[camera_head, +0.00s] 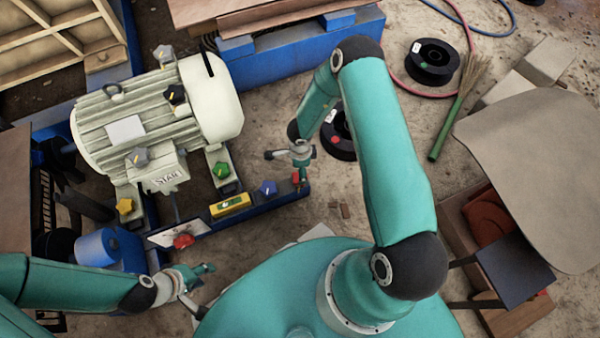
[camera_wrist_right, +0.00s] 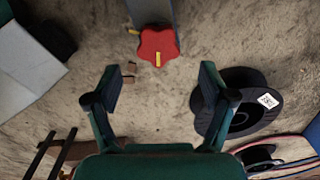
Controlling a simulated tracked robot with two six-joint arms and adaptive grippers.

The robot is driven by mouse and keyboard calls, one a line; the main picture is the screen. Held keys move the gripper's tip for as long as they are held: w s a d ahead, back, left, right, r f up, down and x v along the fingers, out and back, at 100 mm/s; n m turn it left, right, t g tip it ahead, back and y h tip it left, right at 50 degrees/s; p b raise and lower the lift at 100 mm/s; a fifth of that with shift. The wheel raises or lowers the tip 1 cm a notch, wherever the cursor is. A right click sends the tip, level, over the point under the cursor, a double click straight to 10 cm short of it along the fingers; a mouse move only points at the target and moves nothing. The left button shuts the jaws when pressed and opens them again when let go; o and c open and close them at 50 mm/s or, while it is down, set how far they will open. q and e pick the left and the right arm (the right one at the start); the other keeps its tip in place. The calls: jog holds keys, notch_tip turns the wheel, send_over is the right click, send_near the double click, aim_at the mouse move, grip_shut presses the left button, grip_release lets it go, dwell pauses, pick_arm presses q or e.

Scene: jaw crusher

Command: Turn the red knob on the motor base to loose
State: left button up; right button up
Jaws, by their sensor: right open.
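In the right wrist view a red lobed knob (camera_wrist_right: 158,45) with a yellow mark sits at the end of a grey-blue beam. My right gripper (camera_wrist_right: 160,92) is open and empty, with the knob ahead of and between its fingertips, apart from them. In the head view my right gripper (camera_head: 284,168) is over the right end of the blue motor base (camera_head: 250,210); a little red shows beside its finger. Another red knob (camera_head: 183,240) is at the base's front, by a white plate. My left gripper (camera_head: 207,288) looks open and empty, below that knob.
The pale motor (camera_head: 150,125) stands on the base. Yellow (camera_head: 124,206), green (camera_head: 221,170) and blue (camera_head: 267,187) knobs and a yellow level (camera_head: 230,205) are around it. A black spool (camera_wrist_right: 245,108) lies on the floor right of my right gripper.

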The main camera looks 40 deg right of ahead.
notch_tip(320, 180, up, 6)
jog(key=shift+f, duration=0.15)
dwell(0.5)
